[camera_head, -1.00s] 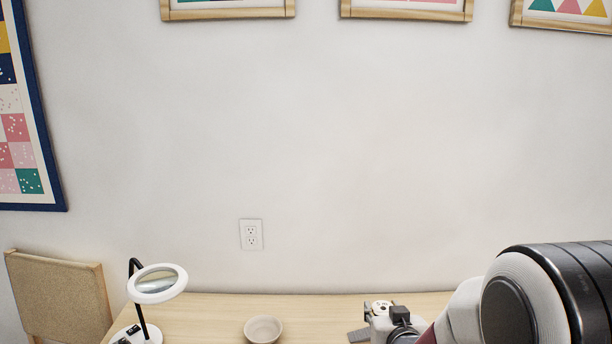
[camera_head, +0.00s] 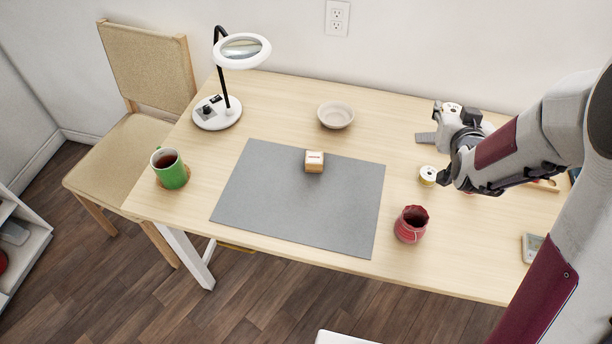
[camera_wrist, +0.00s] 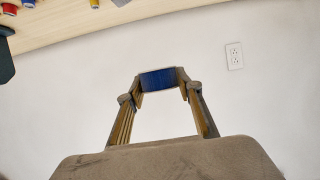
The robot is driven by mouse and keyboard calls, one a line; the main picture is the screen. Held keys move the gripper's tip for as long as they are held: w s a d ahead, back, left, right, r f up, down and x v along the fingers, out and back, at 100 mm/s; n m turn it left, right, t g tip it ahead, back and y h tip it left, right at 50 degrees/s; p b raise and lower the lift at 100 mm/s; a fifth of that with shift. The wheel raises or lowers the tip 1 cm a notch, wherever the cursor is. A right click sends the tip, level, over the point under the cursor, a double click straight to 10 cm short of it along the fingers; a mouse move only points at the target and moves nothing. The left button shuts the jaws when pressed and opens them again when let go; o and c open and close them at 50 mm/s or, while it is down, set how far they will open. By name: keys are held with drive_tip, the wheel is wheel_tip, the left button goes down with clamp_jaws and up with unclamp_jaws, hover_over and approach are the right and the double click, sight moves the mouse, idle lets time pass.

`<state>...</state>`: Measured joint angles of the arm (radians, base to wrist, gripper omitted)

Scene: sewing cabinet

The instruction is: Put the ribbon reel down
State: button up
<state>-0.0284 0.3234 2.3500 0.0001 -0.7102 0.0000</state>
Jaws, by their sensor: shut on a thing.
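My gripper (camera_wrist: 160,88) is shut on a blue ribbon reel (camera_wrist: 158,79), held between its fingertips in the wrist view. The wall is behind the reel there, and the table edge is at the top. In the head view my gripper (camera_head: 450,177) is low over the right part of the table (camera_head: 300,258). I cannot make out the blue reel there; my gripper and arm cover that area. A white-topped reel with a yellowish side (camera_head: 427,175) shows just left of the gripper.
A sewing machine (camera_head: 457,122) is behind my gripper. A red pot (camera_head: 411,224) is in front. The grey mat (camera_head: 290,220) holds a small wooden block (camera_head: 314,161). A bowl (camera_head: 335,115), lamp (camera_head: 217,112) and green mug (camera_head: 170,168) stand farther left. Most of the mat is clear.

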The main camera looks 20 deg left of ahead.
drive_tip(key=s+a+f+n+g+y, duration=0.15)
drive_tip(key=a+f, duration=0.25)
drive_tip(key=a, duration=0.7)
drive_tip(key=s+a+f+n+t+y, duration=0.1)
drive_tip(key=s+a+f+n+y, duration=0.2)
drive_tip(key=a, duration=0.9)
drive_tip(key=m+h, duration=0.5)
hover_over(299, 201)
wheel_tip(299, 201, down, 7)
drive_tip(key=shift+f, duration=0.15)
drive_tip(key=shift+f, duration=0.15)
drive_tip(key=shift+f, duration=2.8)
drive_tip(key=shift+f, duration=0.1)
drive_tip(key=shift+f, duration=1.95)
